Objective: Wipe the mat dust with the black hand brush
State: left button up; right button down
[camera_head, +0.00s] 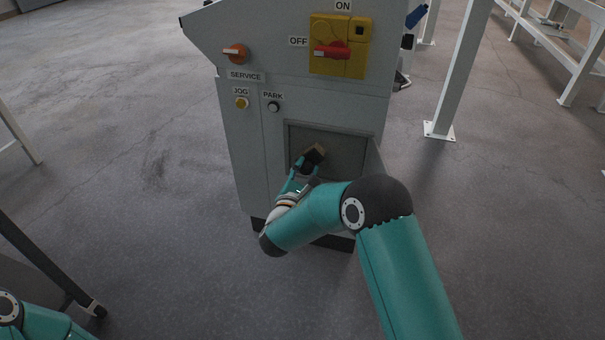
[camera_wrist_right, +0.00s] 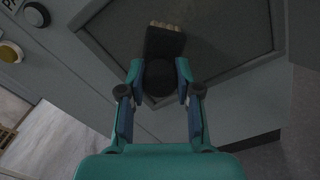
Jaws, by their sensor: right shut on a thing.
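My right gripper (camera_head: 306,169) is shut on the black hand brush (camera_head: 313,155) in front of the grey cabinet. In the right wrist view the fingertips (camera_wrist_right: 159,70) clasp the brush's dark rounded handle, and the brush head (camera_wrist_right: 164,43) with pale tan bristles points away from me. The brush is in front of a dark grey framed recess (camera_head: 345,152) low on the cabinet. Its dark inner surface (camera_wrist_right: 225,25) may be the mat; I cannot tell whether the bristles touch it. No dust can be made out. My left gripper is out of view.
The cabinet (camera_head: 250,150) carries an orange service knob (camera_head: 236,53), a red switch on a yellow plate (camera_head: 340,45), and jog (camera_head: 241,103) and park (camera_head: 273,106) buttons above the recess. A white post (camera_head: 459,70) stands to the right.

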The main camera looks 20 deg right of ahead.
jog(key=shift+s+d, duration=3)
jog(key=shift+d, duration=1.3)
jog(key=shift+w+a+r, duration=0.5)
jog(key=shift+w+a, duration=0.15)
jog(key=shift+a, duration=0.05)
jog(key=shift+w+a+r, duration=0.45)
jog(key=shift+w+a, duration=0.2)
jog(key=shift+a, duration=0.05)
jog(key=shift+w+a+f, duration=0.1)
jog(key=shift+w+a, duration=0.45)
jog(key=shift+a, duration=0.4)
jog(key=shift+w+a+f, duration=0.1)
jog(key=shift+w+a, duration=0.5)
jog(key=shift+a, duration=0.4)
jog(key=shift+w+a, duration=0.55)
jog(key=shift+a, duration=0.4)
jog(key=shift+v, duration=3)
jog(key=shift+s, duration=0.1)
